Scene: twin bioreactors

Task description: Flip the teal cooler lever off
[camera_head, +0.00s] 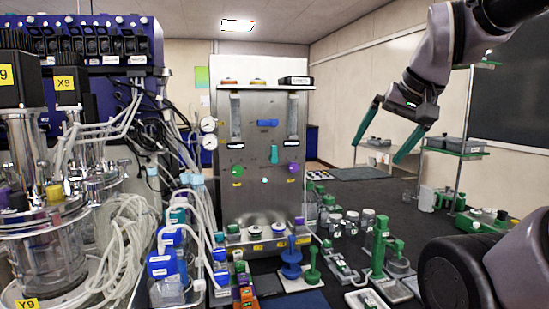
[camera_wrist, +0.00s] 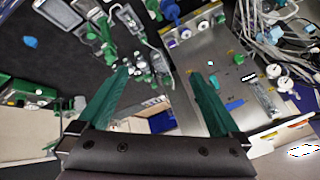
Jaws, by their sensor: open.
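The teal lever (camera_head: 274,153) is a small upright handle on the steel panel (camera_head: 250,205), below a blue lever (camera_head: 267,123) and between a green knob (camera_head: 237,171) and a purple knob (camera_head: 292,168). My gripper (camera_head: 376,152) is open and empty, in the air to the right of the panel, well apart from the lever. In the wrist view its two teal fingers (camera_wrist: 159,73) are spread wide. The panel (camera_wrist: 215,40) shows there at an angle behind the right finger, with the blue lever (camera_wrist: 234,104).
Glass reactor vessels (camera_head: 60,240) with looped tubing stand at the left. Two round gauges (camera_head: 208,133) sit at the panel's left edge. Green stands (camera_head: 380,245), jars and a blue stand (camera_head: 291,260) crowd the bench in front and right. The air between gripper and panel looks clear.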

